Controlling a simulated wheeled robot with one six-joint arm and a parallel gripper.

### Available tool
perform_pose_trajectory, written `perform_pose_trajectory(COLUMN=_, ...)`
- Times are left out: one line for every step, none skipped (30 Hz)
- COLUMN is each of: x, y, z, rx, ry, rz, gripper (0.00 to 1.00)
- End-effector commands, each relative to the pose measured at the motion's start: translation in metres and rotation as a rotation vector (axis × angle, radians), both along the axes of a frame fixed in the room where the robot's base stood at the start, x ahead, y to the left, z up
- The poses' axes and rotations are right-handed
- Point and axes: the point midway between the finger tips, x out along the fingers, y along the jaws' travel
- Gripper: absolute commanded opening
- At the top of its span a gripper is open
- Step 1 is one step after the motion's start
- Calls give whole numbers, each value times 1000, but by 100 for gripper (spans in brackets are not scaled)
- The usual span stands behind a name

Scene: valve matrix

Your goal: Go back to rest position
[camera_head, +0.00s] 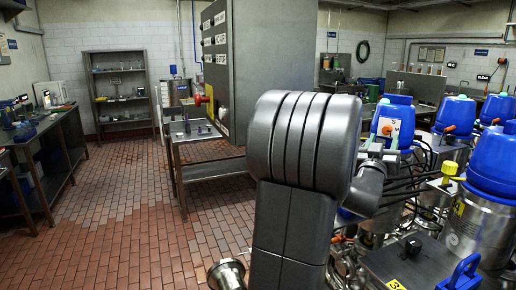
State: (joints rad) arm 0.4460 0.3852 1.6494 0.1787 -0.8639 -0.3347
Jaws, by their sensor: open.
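My arm rises large and dark grey through the middle foreground, bent at a thick ribbed joint. My gripper (383,142) shows small and partly hidden just right of that joint, with its jaws open. I see nothing held between the fingers. It is in front of a blue-topped valve unit (397,113) with a white label reading 5. I cannot tell whether the fingers touch that unit.
More blue-capped valve units (492,160) on steel bodies, with black hoses, crowd the right. A steel trolley (207,170) and a tall grey cabinet (270,60) stand behind my arm. A workbench (42,132) lines the left. The tiled floor (105,215) at left is clear.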

Motion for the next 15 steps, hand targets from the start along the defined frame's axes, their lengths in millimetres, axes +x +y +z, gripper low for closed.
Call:
perform_pose_trajectory(x=-8, y=6, z=-8, rx=1, ry=0, rz=1, gripper=47)
perform_pose_trajectory(x=-12, y=9, z=-10, rx=0, ry=-1, rz=1, gripper=47)
perform_pose_trajectory(x=-18, y=12, z=-13, rx=0, ry=-1, rz=1, gripper=47)
perform_pose_trajectory(x=-21, y=15, z=-14, rx=0, ry=-1, rz=1, gripper=47)
perform_pose_trajectory(x=-25, y=18, z=-16, rx=0, ry=-1, rz=1, gripper=47)
perform_pose_trajectory(x=-29, y=20, z=-18, rx=0, ry=-1, rz=1, gripper=47)
perform_pose_trajectory(x=-33, y=22, z=-19, rx=0, ry=-1, rz=1, gripper=47)
perform_pose_trajectory(x=-35, y=24, z=-20, rx=0, ry=-1, rz=1, gripper=47)
perform_pose_trajectory(x=-38, y=26, z=-21, rx=0, ry=-1, rz=1, gripper=47)
perform_pose_trajectory(x=-40, y=28, z=-22, rx=0, ry=-1, rz=1, gripper=47)
perform_pose_trajectory(x=-42, y=29, z=-23, rx=1, ry=-1, rz=0, gripper=47)
perform_pose_trajectory(x=-44, y=30, z=-23, rx=1, ry=-1, rz=0, gripper=47)
perform_pose_trajectory(x=-45, y=31, z=-23, rx=1, ry=-1, rz=-1, gripper=47)
perform_pose_trajectory(x=-46, y=31, z=-24, rx=1, ry=-1, rz=-1, gripper=47)
perform_pose_trajectory(x=-47, y=32, z=-24, rx=1, ry=-1, rz=-1, gripper=47)
